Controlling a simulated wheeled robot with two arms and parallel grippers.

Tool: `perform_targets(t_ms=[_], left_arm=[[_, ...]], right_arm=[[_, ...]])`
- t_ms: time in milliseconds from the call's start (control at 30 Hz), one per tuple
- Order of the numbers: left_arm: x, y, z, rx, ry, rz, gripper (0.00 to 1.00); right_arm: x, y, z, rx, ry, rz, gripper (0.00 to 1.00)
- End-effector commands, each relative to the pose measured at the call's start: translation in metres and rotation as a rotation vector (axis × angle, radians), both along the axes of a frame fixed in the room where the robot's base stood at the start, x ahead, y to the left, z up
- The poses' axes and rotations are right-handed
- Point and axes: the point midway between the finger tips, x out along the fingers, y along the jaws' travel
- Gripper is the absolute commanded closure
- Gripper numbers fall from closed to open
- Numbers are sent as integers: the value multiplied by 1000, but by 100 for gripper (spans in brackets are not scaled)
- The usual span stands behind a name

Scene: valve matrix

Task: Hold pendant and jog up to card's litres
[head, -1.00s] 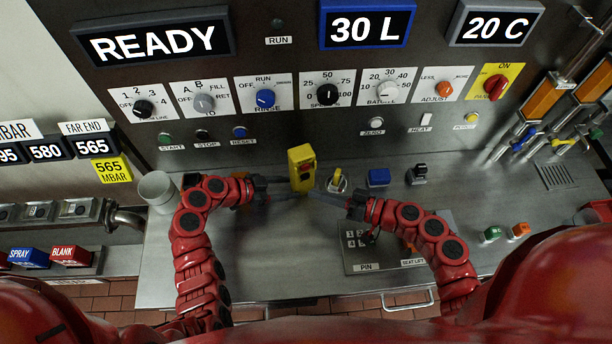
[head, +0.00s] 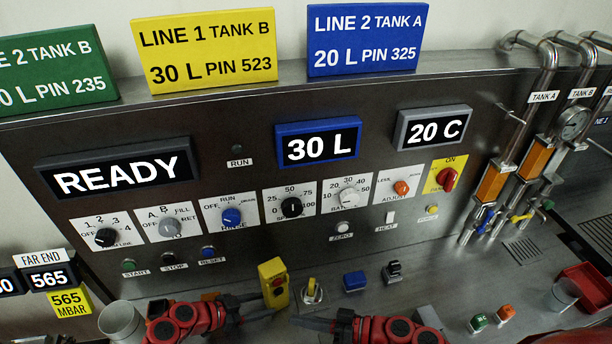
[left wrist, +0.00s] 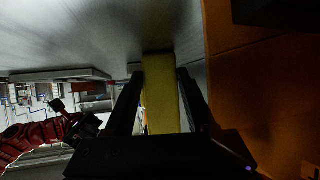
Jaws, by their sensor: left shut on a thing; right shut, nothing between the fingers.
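The blue-framed litres display (head: 318,146) reads 30 L. Three cards stand on top of the panel: green (head: 55,75), PIN 235, litres partly cut off; yellow (head: 205,48), Line 1 Tank B, 30 L; blue (head: 367,40), Line 2 Tank A, 20 L.
The READY display (head: 120,173) and 20 C display (head: 434,128) flank the litres display. A row of knobs lies below. A yellow-tipped switch (head: 312,290), blue block (head: 355,281) and black switch (head: 392,271) sit right of the pendant. A grey cup (head: 120,320) stands at left.

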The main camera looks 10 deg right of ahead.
Motion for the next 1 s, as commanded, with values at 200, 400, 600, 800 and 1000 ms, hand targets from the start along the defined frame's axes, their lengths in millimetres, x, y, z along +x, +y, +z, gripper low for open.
perform_targets(t_ms=[200, 400, 600, 800, 1000], left_arm=[[0, 0, 0, -1, 0, 0, 76], [0, 0, 0, -1, 0, 0, 38], [0, 0, 0, 0, 0, 0, 10], [0, 0, 0, 0, 0, 0, 10], [-3, 13, 6, 0, 1, 3, 10]], right_arm=[[0, 0, 0, 0, 0, 0, 100], [0, 0, 0, 0, 0, 0, 100], [0, 0, 0, 0, 0, 0, 100], [0, 0, 0, 0, 0, 0, 100], [0, 0, 0, 0, 0, 0, 100]])
